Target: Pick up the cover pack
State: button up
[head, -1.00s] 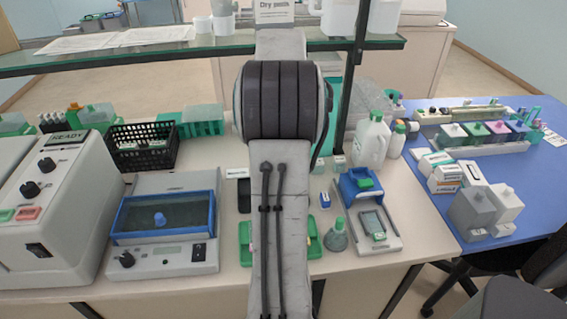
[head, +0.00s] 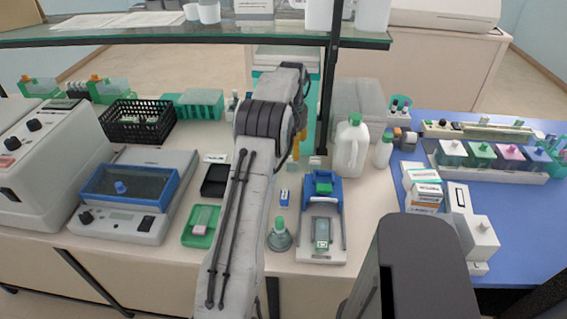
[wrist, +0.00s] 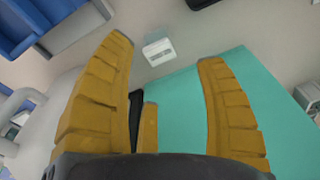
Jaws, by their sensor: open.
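A small white box (wrist: 158,51), which looks like the cover pack, lies on the bench in the wrist view, beyond and between my fingertips. In the head view, a small pale item (head: 318,160) beside my gripper may be the same box; I cannot tell for sure. My gripper (head: 298,146) points down over the back of the bench. Its yellow fingers are spread wide and empty in the wrist view (wrist: 166,50), apart from the box.
A blue-and-grey device (head: 322,190), a white jug (head: 351,150) and a shelf post (head: 327,105) stand close to my gripper. A black tray (head: 215,181), green tray (head: 201,226) and flask (head: 279,238) are nearer the front edge.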

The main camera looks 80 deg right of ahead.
aim_at(292, 159)
jog(key=shift+d+f+p, duration=0.2)
jog(key=shift+f+p, duration=1.35)
jog(key=shift+f, duration=0.15)
jog(key=shift+d+f+p, duration=0.15)
jog(key=shift+f+p, duration=1.35)
jog(key=shift+f, duration=0.2)
jog(key=shift+c, duration=0.3)
jog(key=c, duration=1.3)
jog(key=shift+o, duration=0.2)
jog(key=b, duration=0.3)
jog(key=shift+a+r+b, duration=0.15)
jog(key=shift+b, duration=0.2)
grip_shut()
